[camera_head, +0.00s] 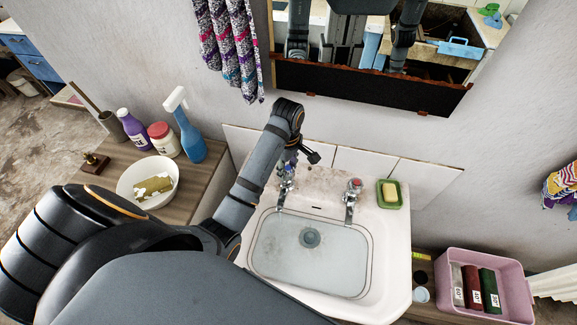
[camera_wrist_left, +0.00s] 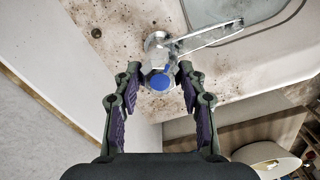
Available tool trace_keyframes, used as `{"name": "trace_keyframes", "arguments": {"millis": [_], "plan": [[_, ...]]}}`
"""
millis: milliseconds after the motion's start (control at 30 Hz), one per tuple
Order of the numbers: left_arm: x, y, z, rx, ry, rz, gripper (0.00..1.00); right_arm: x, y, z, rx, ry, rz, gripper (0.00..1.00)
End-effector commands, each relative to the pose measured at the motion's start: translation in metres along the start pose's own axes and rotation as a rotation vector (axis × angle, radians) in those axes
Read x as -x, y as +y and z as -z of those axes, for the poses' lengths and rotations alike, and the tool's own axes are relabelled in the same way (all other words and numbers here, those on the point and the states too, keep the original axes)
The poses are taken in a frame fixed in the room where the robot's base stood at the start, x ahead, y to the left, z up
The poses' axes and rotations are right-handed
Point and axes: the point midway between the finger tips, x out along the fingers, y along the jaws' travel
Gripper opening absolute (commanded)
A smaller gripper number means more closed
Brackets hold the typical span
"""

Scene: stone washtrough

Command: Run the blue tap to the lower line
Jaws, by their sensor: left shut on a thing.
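The blue tap (camera_head: 287,172) stands at the back left of the white basin (camera_head: 398,240). In the left wrist view its blue cap (camera_wrist_left: 160,82) sits between the fingers of my left gripper (camera_wrist_left: 158,85), which is shut on the tap. In the head view my left gripper (camera_head: 290,160) reaches down over it from above, partly hidden by my arm. The tap's spout points into the basin. Greyish water (camera_head: 325,262) appears to cover the basin floor around the drain (camera_head: 310,237). Dark lines run around the inner wall; the water's exact level against them is hard to tell. My right gripper is not in view.
A red tap (camera_head: 353,187) and a green soap dish (camera_head: 389,194) stand right of the blue tap. A spray bottle (camera_head: 187,130), other bottles and a white bowl (camera_head: 128,180) are at left. A pink crate (camera_head: 480,262) stands right of the basin. A mirror (camera_head: 375,85) hangs above.

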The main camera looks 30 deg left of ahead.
Motion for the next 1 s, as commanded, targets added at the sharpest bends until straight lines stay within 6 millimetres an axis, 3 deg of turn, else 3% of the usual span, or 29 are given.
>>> {"name": "trace_keyframes", "arguments": {"millis": [367, 1000], "plan": [[0.005, 0.001, 0.000, -0.054, 0.000, -0.003, 0.10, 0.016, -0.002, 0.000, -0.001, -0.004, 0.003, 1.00], [0.007, 0.001, 0.000, -0.551, 0.000, -0.002, 0.10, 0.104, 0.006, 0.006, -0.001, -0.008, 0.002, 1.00]]}}
